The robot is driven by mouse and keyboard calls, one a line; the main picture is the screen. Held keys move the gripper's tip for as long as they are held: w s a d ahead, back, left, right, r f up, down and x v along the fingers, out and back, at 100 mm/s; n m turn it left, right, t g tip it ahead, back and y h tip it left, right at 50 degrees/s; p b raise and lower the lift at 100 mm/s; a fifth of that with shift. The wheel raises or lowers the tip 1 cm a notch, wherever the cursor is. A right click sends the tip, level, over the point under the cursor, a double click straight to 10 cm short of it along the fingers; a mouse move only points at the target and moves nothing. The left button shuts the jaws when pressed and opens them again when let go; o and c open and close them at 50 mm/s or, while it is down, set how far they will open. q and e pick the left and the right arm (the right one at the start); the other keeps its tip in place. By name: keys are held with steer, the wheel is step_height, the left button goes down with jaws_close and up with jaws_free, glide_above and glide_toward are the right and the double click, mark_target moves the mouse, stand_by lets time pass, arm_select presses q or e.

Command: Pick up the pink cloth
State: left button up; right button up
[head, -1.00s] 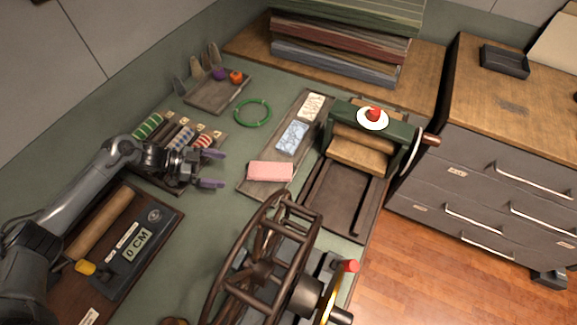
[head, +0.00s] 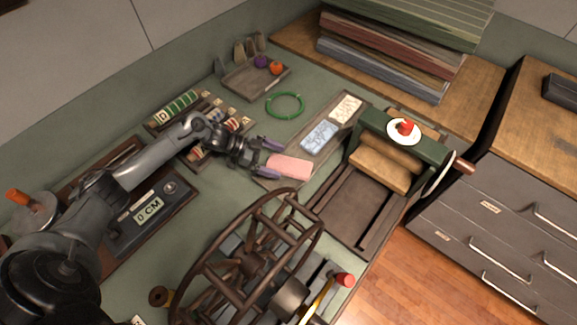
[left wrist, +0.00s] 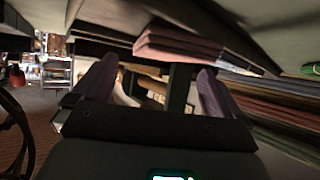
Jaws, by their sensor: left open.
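The pink cloth (head: 290,167) is a folded rectangle lying at the near left end of a dark tray (head: 312,158). My left gripper (head: 272,160) is open at the cloth's left edge, its two purple fingers pointing right toward it. In the left wrist view, the pink cloth (left wrist: 178,46) shows beyond and between the open fingers (left wrist: 155,90). The head view does not clearly show whether a finger touches the cloth. My right gripper is not in view.
Blue patterned (head: 319,136) and cream patterned (head: 346,108) cloths lie farther along the tray. A green press (head: 400,138) stands to the right and a spoked wheel (head: 250,262) in front. A green ring (head: 285,104) lies behind; bare tabletop surrounds it.

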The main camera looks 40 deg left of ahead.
mark_target(289, 164)
arm_select(q)
steer(key=x, duration=0.4)
steer(key=shift+w, duration=0.1)
